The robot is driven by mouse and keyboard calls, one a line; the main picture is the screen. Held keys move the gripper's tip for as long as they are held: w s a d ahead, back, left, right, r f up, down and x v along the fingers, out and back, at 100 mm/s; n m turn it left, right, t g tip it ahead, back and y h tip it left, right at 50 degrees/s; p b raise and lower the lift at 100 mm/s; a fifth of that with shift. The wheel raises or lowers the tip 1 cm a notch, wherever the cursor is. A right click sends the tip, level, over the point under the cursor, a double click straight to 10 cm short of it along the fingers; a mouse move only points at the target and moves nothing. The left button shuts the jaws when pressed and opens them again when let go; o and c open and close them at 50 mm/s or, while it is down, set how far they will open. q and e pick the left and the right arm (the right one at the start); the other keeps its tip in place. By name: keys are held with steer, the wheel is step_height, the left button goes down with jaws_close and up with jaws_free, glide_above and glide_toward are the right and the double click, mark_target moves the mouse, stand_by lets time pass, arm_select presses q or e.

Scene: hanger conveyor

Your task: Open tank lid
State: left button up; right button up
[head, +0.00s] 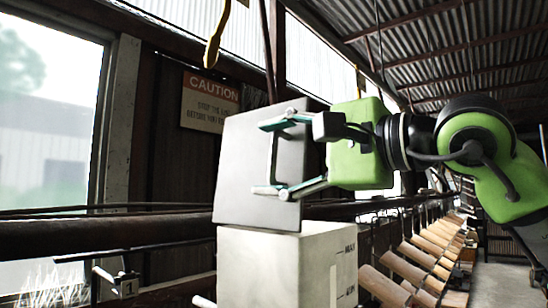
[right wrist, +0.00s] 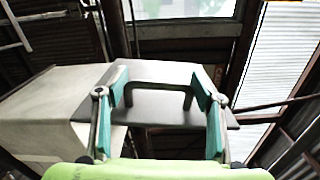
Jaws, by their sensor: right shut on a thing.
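The tank (head: 265,265) is a pale box with MAX and MIN marks on its side, at the bottom middle of the head view. Its lid (head: 240,165) is a flat grey plate, standing steeply tilted up above the tank's top. My right gripper (head: 276,157) reaches in from the right and is shut on the lid's handle. In the right wrist view the dark arched handle (right wrist: 158,88) lies between the teal finger pads, in front of the grey lid (right wrist: 160,70). The tank (right wrist: 55,95) shows at the left there. My left gripper is not in view.
A caution sign (head: 209,102) hangs on the dark wall behind. A yellow hook (head: 216,38) hangs above the lid. A dark horizontal rail (head: 100,235) crosses the left side, below a window.

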steer(key=shift+s+r, duration=0.1)
steer(key=shift+r, duration=0.1)
steer(key=o, duration=1.3)
steer(key=shift+d+f, duration=0.1)
steer(key=shift+s+d, duration=0.15)
steer(key=v, duration=1.1)
steer(key=shift+s+d, duration=0.15)
steer(key=shift+s, duration=0.1)
